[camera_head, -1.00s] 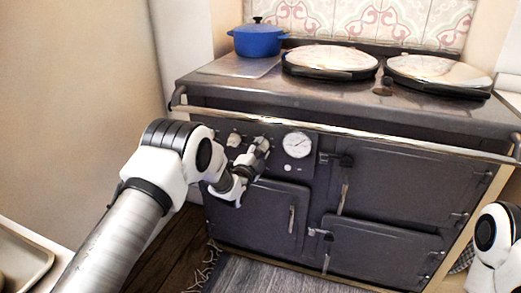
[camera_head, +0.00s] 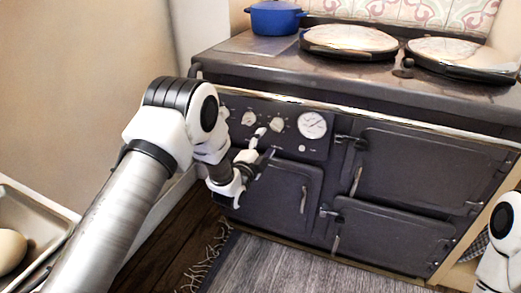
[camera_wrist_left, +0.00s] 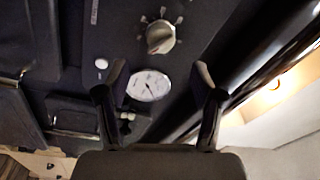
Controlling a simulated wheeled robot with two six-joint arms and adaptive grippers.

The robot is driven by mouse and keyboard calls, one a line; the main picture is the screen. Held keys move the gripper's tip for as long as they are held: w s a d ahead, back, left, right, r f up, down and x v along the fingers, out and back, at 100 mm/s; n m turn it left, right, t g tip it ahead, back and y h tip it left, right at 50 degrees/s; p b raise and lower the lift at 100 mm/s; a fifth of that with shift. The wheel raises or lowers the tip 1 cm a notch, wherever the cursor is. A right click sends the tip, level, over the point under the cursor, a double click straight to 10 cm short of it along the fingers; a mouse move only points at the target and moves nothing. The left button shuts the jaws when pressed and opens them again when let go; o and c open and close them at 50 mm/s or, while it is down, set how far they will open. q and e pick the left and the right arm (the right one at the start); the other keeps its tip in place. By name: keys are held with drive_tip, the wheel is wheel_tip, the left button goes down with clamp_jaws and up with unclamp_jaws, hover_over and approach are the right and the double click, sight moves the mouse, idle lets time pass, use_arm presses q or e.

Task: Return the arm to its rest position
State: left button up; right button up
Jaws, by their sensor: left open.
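My left gripper (camera_head: 262,148) is in front of the control panel of the dark range cooker (camera_head: 400,190), just below its white knobs. It also shows in the left wrist view (camera_wrist_left: 160,75), with its two dark fingers spread apart and nothing between them. Beyond the fingers in that view are a round white dial (camera_wrist_left: 148,86) and a pale knob (camera_wrist_left: 160,37). My left arm reaches in from the lower left of the head view, bent at the elbow. Part of my right arm shows at the lower right edge; its gripper is out of view.
A blue pot (camera_head: 275,18) and two round hotplate lids stand on the cooker top. A bright rail (camera_head: 400,116) runs along its front. A tray (camera_head: 42,215) with a pale rounded thing is at lower left. A fringed grey rug (camera_head: 290,268) lies on the floor.

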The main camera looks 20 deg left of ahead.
use_arm(q)
drive_tip(key=s, duration=0.4)
drive_tip(key=shift+a+f, duration=0.2)
drive_tip(key=s+f+n+g, duration=0.1)
drive_tip(key=s+f+g, duration=0.1)
drive_tip(key=s+f, duration=0.45)
drive_tip(key=s+f+g, duration=0.3)
drive_tip(key=f, duration=0.6)
drive_tip(key=s+f+n+g+y, duration=0.1)
drive_tip(key=s+f+n+g, duration=0.4)
drive_tip(key=s, duration=0.6)
drive_tip(key=s+f+n+g, duration=0.2)
drive_tip(key=s+f+g, duration=0.2)
drive_tip(key=s+f, duration=0.5)
drive_tip(key=s+r+n+g, duration=0.2)
drive_tip(key=s+n+g, duration=0.35)
drive_tip(key=s, duration=0.85)
wheel_tip(320, 180, up, 23)
drive_tip(key=n+p, duration=0.1)
drive_tip(key=p, duration=2.2)
drive_tip(key=shift+s+a+n+y, duration=0.15)
drive_tip(key=shift+a+n+y, duration=0.1)
drive_tip(key=shift+n+y, duration=0.1)
